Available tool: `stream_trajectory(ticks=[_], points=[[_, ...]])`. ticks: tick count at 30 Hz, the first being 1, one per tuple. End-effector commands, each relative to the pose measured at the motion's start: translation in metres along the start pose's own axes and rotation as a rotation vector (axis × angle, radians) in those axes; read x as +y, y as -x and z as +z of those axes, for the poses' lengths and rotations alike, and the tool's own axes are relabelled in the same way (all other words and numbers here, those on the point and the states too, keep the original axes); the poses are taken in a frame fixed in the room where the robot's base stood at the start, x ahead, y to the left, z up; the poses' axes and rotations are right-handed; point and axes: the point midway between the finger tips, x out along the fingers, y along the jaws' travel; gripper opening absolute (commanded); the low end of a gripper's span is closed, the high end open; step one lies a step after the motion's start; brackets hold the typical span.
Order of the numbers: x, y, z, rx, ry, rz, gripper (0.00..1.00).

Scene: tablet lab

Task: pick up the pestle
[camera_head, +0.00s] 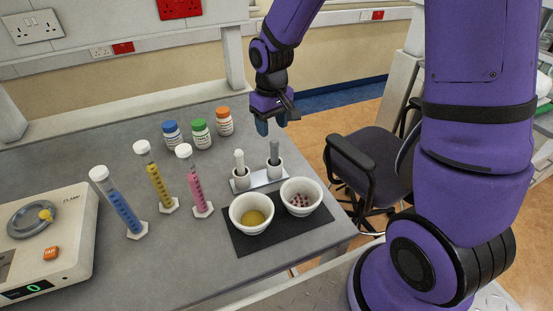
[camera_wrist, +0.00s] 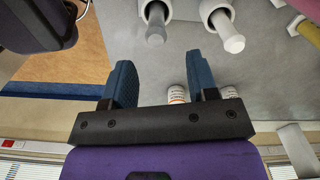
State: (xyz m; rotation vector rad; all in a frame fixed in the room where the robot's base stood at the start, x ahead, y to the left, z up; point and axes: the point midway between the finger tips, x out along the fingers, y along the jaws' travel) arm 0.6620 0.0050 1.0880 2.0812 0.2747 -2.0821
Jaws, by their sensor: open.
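Two rod-shaped tools stand upright in small white cups on a pale holder plate (camera_head: 259,183). One is white with a rounded top (camera_head: 239,160); the other is a darker grey rod (camera_head: 275,151). The frames do not clearly show which is the pestle. In the wrist view the grey rod (camera_wrist: 156,27) lies beyond the fingertips, and the white one (camera_wrist: 230,38) is to its right. My gripper (camera_head: 277,120) is open and empty, above and behind the grey rod. Its two blue fingers also show in the wrist view (camera_wrist: 160,65), apart from both tools.
Two white bowls, one with yellow powder (camera_head: 253,218) and one with pinkish tablets (camera_head: 300,199), stand on a black mat (camera_head: 285,235) in front. Capped bottles (camera_head: 201,135) and coloured cylinders (camera_head: 160,184) stand left. A scale (camera_head: 75,255) is far left; a chair (camera_head: 370,155) is right.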

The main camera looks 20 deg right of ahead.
Motion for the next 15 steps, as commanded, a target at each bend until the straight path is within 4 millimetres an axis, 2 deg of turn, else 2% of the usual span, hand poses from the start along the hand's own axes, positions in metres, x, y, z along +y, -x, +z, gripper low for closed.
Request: stream_trajectory(ticks=[6,15], points=[[0.0,-0.032,0.001,-0.003,0.0,0.0,0.53],[0.002,-0.053,0.002,-0.002,0.001,0.0,0.53]])
